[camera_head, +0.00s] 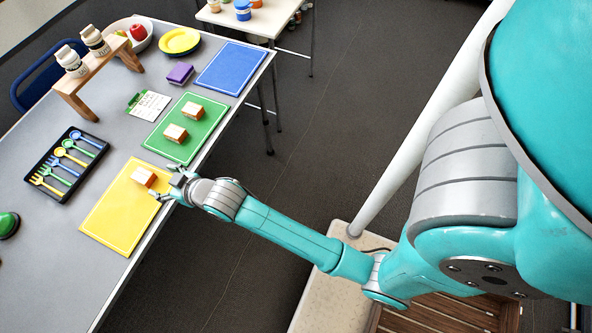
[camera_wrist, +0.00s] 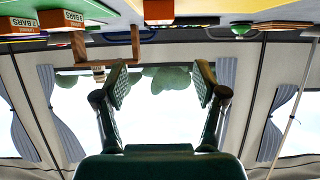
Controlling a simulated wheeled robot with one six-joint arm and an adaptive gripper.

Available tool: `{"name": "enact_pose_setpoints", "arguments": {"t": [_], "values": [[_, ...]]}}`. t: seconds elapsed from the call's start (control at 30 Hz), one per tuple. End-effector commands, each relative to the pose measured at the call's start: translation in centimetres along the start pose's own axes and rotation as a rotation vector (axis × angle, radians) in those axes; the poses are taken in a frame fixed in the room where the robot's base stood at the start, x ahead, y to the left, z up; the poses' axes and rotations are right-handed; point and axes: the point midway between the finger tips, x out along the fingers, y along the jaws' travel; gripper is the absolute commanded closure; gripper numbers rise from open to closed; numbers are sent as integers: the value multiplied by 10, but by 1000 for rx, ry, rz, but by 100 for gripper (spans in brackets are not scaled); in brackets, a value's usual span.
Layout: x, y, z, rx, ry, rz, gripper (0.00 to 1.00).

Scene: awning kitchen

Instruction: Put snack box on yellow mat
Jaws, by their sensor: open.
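A small tan snack box (camera_head: 143,176) with a white side rests on the yellow mat (camera_head: 112,217), near the mat's upper edge. Two similar snack boxes, one nearer (camera_head: 175,133) and one farther (camera_head: 193,110), stand on the green mat (camera_head: 181,153). My gripper (camera_head: 163,182) is at the yellow mat's right edge, just right of the box there. In the inverted wrist view, my gripper (camera_wrist: 162,70) has its fingers wide apart with nothing between them. The box on the yellow mat (camera_wrist: 168,11) shows at the top, clear of the fingers.
A black cutlery tray (camera_head: 45,192) lies left of the yellow mat. A green dome (camera_head: 7,224) is at left.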

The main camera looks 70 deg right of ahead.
Motion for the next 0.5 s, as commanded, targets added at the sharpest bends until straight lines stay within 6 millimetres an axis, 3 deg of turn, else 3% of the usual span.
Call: {"name": "enact_pose_setpoints", "arguments": {"t": [0.2, 0.5], "values": [[-57, 0, 54, 0, 7, -1, 29], [-159, 0, 105, -1, 38, -1, 29]]}}
